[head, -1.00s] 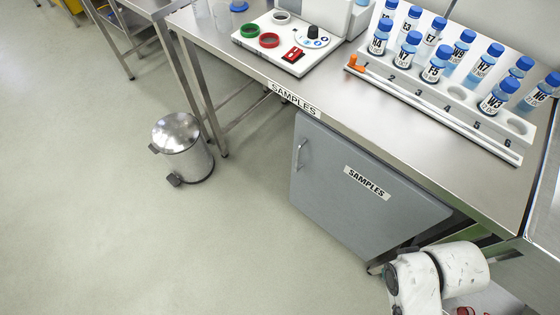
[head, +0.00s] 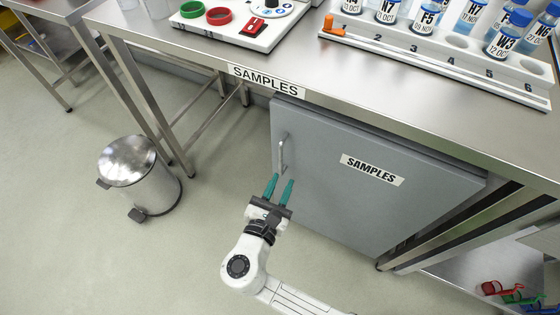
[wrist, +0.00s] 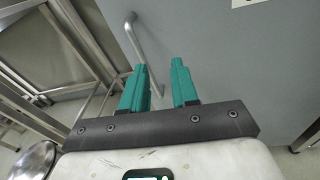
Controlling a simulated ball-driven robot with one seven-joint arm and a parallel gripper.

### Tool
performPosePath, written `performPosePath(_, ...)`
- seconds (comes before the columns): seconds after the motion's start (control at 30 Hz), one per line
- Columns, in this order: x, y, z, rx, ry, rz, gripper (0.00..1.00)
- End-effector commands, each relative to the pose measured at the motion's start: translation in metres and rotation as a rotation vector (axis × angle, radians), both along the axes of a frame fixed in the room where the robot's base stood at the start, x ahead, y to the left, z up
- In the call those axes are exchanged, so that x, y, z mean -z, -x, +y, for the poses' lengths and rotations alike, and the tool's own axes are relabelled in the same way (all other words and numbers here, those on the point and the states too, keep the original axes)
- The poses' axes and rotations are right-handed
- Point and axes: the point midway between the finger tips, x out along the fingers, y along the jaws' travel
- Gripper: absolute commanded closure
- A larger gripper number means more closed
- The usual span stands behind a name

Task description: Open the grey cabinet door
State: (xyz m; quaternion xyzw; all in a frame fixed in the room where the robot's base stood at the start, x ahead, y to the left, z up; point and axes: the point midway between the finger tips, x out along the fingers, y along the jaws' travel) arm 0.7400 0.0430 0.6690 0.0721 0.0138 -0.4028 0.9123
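The grey cabinet door (head: 340,205) is shut beneath the steel bench and carries a SAMPLES label (head: 372,170). Its vertical metal handle (head: 282,153) is near the door's left edge. My gripper (head: 282,179) has two teal fingers, apart and empty, pointing at the door just below the handle in the head view. In the wrist view the handle (wrist: 144,52) runs slantwise ahead of my gripper (wrist: 160,75), and its lower end shows between the fingers. I cannot tell whether a finger touches the handle or the door.
The steel bench top (head: 225,55) overhangs the door, with a bottle rack (head: 430,62) and a white device (head: 230,30) on it. A pedal bin (head: 140,175) stands on the floor at left. Coloured items (head: 515,295) lie on a low shelf at right.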

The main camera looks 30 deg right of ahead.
Motion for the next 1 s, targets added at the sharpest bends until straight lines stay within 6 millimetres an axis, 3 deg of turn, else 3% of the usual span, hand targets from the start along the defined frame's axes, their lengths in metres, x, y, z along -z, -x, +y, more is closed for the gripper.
performPosePath(0.1,0.003,-0.007,0.024,-0.071,0.114,0.02,0.71)
performPosePath(0.2,0.002,-0.011,0.027,-0.087,0.147,0.027,0.71)
performPosePath(0.7,0.002,-0.07,-0.029,-0.083,0.145,0.026,0.71)
performPosePath(1.0,0.001,-0.086,-0.044,-0.085,0.145,0.026,0.71)
